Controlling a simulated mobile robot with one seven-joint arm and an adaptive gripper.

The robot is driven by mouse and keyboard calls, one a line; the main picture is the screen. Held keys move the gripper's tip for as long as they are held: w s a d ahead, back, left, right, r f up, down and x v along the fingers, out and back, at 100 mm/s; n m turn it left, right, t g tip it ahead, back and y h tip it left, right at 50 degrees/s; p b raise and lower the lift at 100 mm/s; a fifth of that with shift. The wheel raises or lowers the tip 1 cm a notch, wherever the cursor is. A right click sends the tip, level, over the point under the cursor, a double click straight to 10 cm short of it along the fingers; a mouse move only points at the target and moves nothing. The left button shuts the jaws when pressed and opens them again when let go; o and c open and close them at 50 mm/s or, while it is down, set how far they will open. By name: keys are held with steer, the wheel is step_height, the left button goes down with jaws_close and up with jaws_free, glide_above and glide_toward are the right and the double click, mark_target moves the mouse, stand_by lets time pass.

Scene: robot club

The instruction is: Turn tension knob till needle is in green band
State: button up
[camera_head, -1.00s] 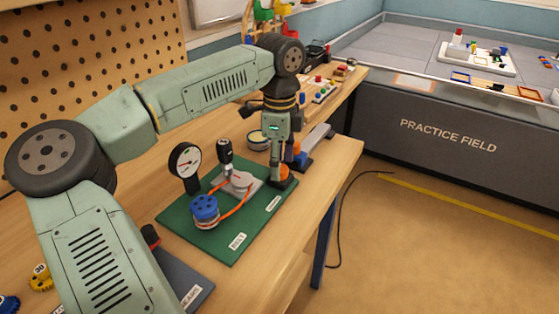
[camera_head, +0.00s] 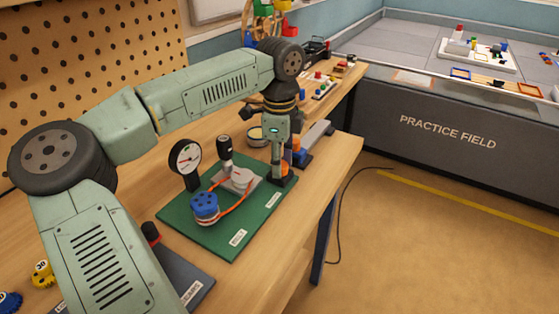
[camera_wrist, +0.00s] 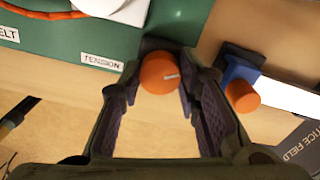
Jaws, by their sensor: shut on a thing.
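The orange tension knob (camera_wrist: 158,74) has a pale pointer line aimed to the right in the wrist view. It sits at the edge of the green board (camera_head: 180,220), by the TENSION label (camera_wrist: 102,61). My gripper (camera_wrist: 163,85) is shut on the knob, one dark finger on each side. In the head view my gripper (camera_head: 281,180) comes straight down at the board's right corner and mostly hides the knob. The round gauge (camera_head: 186,157) stands at the board's back left. Its needle is too small to read surely against the green band.
Just right of my gripper stands a blue bracket (camera_wrist: 238,66) with another orange knob (camera_wrist: 242,97). The bench front is clear.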

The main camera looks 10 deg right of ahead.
steer(key=shift+c, duration=1.2)
steer(key=shift+m, duration=0.3)
steer(key=m+b, duration=0.2)
steer(key=shift+f+m, duration=0.15)
steer(key=shift+m, duration=0.25)
steer(key=m+b, duration=0.1)
steer(key=m, duration=0.2)
steer(key=shift+m, duration=0.3)
steer(key=m, duration=0.3)
steer(key=shift+m, duration=0.3)
steer(key=shift+d+m+b, duration=0.1)
steer(key=shift+m+b, duration=0.25)
steer(key=shift+m, duration=1.45)
